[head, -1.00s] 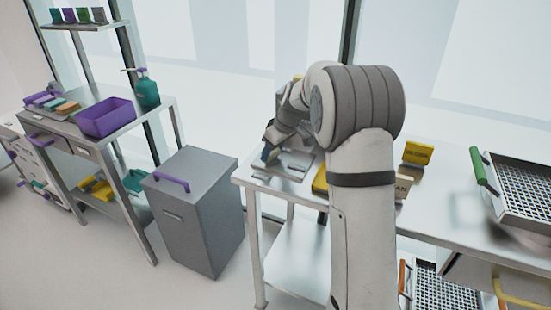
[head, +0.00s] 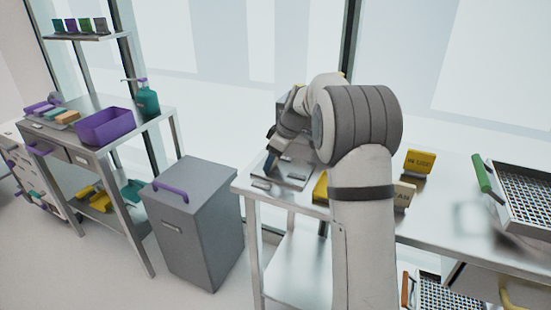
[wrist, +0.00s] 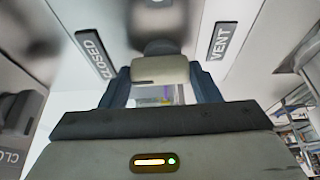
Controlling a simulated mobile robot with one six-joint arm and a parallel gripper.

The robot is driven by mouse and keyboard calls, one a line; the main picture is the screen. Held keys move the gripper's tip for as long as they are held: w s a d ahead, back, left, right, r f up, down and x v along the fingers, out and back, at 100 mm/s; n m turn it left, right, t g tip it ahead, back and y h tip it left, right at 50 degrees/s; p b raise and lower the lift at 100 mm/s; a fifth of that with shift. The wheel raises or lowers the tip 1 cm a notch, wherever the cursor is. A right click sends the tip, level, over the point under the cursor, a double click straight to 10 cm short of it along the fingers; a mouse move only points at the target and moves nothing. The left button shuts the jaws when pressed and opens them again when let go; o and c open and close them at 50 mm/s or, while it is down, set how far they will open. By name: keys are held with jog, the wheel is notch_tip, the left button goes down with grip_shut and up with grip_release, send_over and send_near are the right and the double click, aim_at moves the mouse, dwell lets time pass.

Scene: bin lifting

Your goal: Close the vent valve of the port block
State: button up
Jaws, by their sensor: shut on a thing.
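The port block (head: 290,180) is a grey metal plate with small dark label strips at the left end of the steel bench in the head view. In the wrist view a CLOSED label (wrist: 91,53) stands at upper left and a VENT label (wrist: 221,41) at upper right. Between them a pale valve handle (wrist: 160,69) sits below a dark round part. My gripper (wrist: 163,85) is shut on this handle, one blue-grey finger at each side. In the head view my gripper (head: 271,158) is low over the block, partly hidden by my arm. The exact valve angle is unclear.
A perforated basket with a green handle (head: 481,173) is at far right. A grey bin (head: 197,220) stands left of the bench, beside a side table with a purple tub (head: 105,126).

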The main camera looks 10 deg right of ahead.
jog(key=o, duration=1)
jog(key=shift+r, duration=0.1)
jog(key=shift+s+d+r, duration=0.1)
jog(key=shift+r, duration=0.25)
jog(key=v, duration=0.7)
jog(key=shift+s, duration=0.1)
